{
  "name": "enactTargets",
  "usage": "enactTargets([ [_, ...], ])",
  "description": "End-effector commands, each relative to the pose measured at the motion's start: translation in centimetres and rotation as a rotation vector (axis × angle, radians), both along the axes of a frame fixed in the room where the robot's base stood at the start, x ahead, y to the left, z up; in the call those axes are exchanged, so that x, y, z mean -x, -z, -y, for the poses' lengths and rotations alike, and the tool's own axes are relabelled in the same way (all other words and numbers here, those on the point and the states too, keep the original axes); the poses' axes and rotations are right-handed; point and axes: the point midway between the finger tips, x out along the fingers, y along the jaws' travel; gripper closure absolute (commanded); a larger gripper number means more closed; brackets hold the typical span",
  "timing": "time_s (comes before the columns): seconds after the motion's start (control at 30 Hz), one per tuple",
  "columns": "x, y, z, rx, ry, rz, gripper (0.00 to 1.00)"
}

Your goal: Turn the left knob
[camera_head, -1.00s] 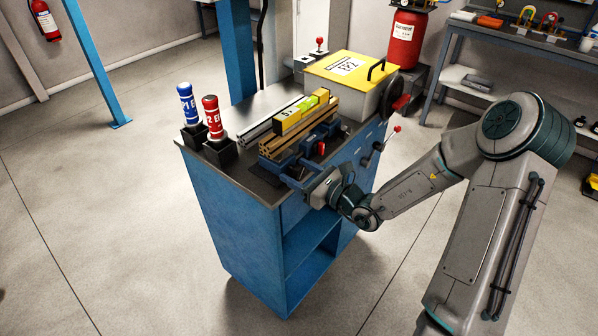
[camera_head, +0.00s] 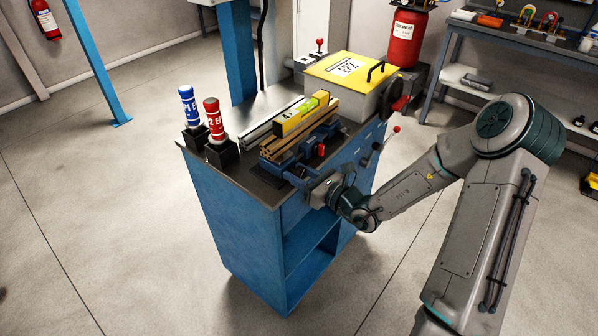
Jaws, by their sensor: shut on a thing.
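A blue vise (camera_head: 291,171) sits at the front edge of the blue workbench, with wooden bars (camera_head: 285,149) and a yellow level (camera_head: 288,128) on it. My gripper (camera_head: 307,184) is at the vise's near front end, reaching in from the right. It is shut on a part there that I take for the left knob. The fingertips and most of that part are hidden by the gripper body. A small red-and-black knob (camera_head: 320,150) stands right of the vise. A lever with a red ball (camera_head: 396,129) sticks out farther right on the bench front.
Blue (camera_head: 188,105) and red (camera_head: 212,118) bottles stand in black holders on the bench's left. A yellow-lidded box (camera_head: 345,68) with a black handwheel (camera_head: 400,104) stands behind on the right. The floor in front of the bench is clear.

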Motion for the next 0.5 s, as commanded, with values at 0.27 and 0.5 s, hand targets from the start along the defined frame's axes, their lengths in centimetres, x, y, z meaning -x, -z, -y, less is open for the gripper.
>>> enactTargets([
  [0.27, 0.01, 0.05, 0.02, 0.001, 0.000, 0.001, 0.41],
  [0.5, 0.04, 0.04, 0.08, 0.001, 0.000, 0.001, 0.41],
])
